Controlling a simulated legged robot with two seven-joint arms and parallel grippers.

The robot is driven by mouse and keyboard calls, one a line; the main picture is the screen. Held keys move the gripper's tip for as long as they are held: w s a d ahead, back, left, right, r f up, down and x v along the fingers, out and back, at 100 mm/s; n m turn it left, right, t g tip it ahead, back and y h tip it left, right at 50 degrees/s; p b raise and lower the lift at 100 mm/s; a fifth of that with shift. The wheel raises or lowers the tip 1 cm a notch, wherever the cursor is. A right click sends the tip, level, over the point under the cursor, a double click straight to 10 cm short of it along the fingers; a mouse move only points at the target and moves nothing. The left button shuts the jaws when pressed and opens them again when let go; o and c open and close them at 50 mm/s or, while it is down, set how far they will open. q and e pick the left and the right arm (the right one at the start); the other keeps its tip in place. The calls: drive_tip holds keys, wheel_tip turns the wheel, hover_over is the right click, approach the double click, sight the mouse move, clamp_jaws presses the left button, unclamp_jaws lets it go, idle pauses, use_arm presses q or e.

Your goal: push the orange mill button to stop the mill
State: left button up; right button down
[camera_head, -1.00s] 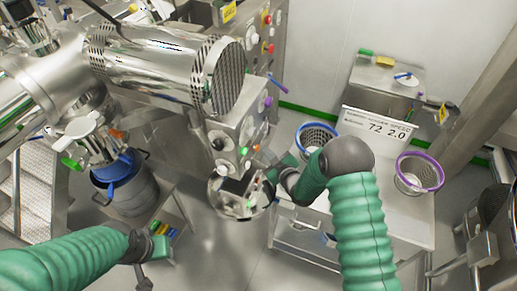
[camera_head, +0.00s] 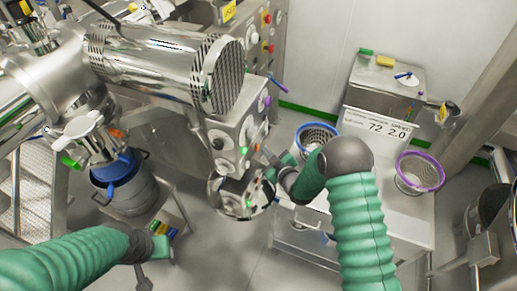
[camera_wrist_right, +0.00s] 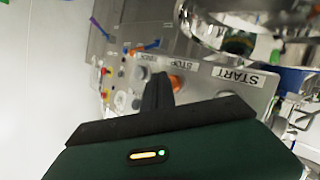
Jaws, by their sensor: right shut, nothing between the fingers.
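The orange mill button (camera_wrist_right: 177,82) shows in the right wrist view on a steel panel (camera_wrist_right: 205,82), under a STOP label. It is just right of the dark fingertips of my right gripper (camera_wrist_right: 160,84), which partly cover it. I cannot tell whether they touch. The fingers are shut with nothing between them. In the head view my right gripper (camera_head: 266,157) is at the lower right edge of the panel (camera_head: 228,140), near a green-lit button (camera_head: 243,150). My left gripper (camera_head: 155,252) hangs low at the left, its jaws unclear.
A START label (camera_wrist_right: 238,76) is right of the STOP label. A round metal housing (camera_head: 240,193) is below the panel. A steel table (camera_head: 405,215) with a blue-rimmed basket (camera_head: 317,135), a purple-rimmed basket (camera_head: 420,172) and a speed sign (camera_head: 377,125) is at the right.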

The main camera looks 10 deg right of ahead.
drive_tip(key=shift+w+a, duration=0.35)
drive_tip(key=shift+a, duration=0.2)
idle(0.9)
drive_tip(key=shift+d, duration=0.1)
drive_tip(key=shift+s+d+b, duration=0.3)
drive_tip(key=shift+s+d, duration=0.2)
drive_tip(key=shift+d, duration=0.15)
drive_tip(key=s+d, duration=0.2)
drive_tip(key=d, duration=0.2)
drive_tip(key=shift+s+d, duration=0.1)
drive_tip(key=shift+s, duration=0.3)
idle(0.5)
